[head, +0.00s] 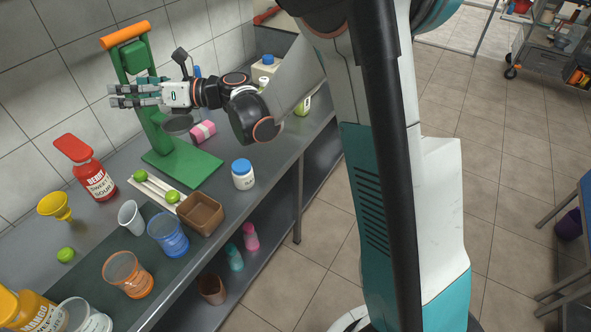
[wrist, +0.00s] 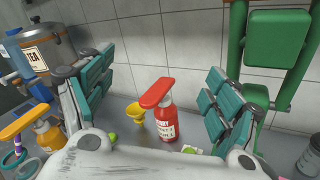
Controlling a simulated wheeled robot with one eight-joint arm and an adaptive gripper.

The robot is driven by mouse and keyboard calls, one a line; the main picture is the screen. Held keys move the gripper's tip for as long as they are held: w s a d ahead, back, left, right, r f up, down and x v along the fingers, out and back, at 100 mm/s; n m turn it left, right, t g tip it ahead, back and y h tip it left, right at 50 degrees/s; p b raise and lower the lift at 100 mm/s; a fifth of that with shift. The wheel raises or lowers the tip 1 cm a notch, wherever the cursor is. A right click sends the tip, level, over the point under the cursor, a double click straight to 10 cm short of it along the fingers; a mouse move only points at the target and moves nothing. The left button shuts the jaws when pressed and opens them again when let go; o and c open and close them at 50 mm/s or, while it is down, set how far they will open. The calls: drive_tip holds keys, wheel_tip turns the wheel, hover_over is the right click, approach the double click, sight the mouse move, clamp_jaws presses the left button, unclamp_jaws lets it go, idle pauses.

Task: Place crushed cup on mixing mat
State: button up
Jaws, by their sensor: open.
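A small white-grey cup (head: 131,217), perhaps the crushed cup, leans at the back edge of the dark green mat (head: 141,246) on the counter in the head view. I cannot tell if it is crushed. A blue cup (head: 168,236) and an orange cup (head: 127,275) stand on the mat. A clear cup (head: 84,317) shows at the bottom edge. My gripper (head: 125,97) is open and empty, raised in front of the green press, well above the cups.
The green press (head: 180,165) with an orange handle stands by the wall. A red sauce bottle (head: 90,172), yellow funnel (head: 56,206) and green limes (head: 66,254) are near the wall. A brown box (head: 201,214) and white jar (head: 243,175) stand along the front edge.

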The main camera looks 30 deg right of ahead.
drive_tip(key=d+r+m+t+h, duration=0.2)
drive_tip(key=d+r+m+t, duration=0.35)
drive_tip(key=r+m, duration=0.3)
drive_tip(key=s+d+r+m+t+h, duration=0.2)
drive_tip(key=s+d+m+h, duration=0.1)
drive_tip(key=d+m+h, duration=0.45)
drive_tip(key=s+d+r+m+t+h, duration=0.1)
drive_tip(key=s+d+r+m+h, duration=0.3)
drive_tip(key=d+m, duration=0.6)
drive_tip(key=s+d+f+m+g+h, duration=0.4)
drive_tip(key=s+d+f+m+g, duration=0.1)
drive_tip(key=s+f+m, duration=0.65)
drive_tip(key=s+a+f+m+g+y, duration=0.1)
drive_tip(key=s+f+m+g, duration=0.2)
drive_tip(key=s+f, duration=0.2)
drive_tip(key=s+a+f+m+g+y, duration=0.1)
drive_tip(key=s+a+f+m+g, duration=0.1)
drive_tip(key=s, duration=0.8)
wheel_tip(320, 180, down, 3)
drive_tip(key=shift+r+m+g, duration=0.1)
drive_tip(key=shift+m+g, duration=0.35)
drive_tip(key=shift+m, duration=0.1)
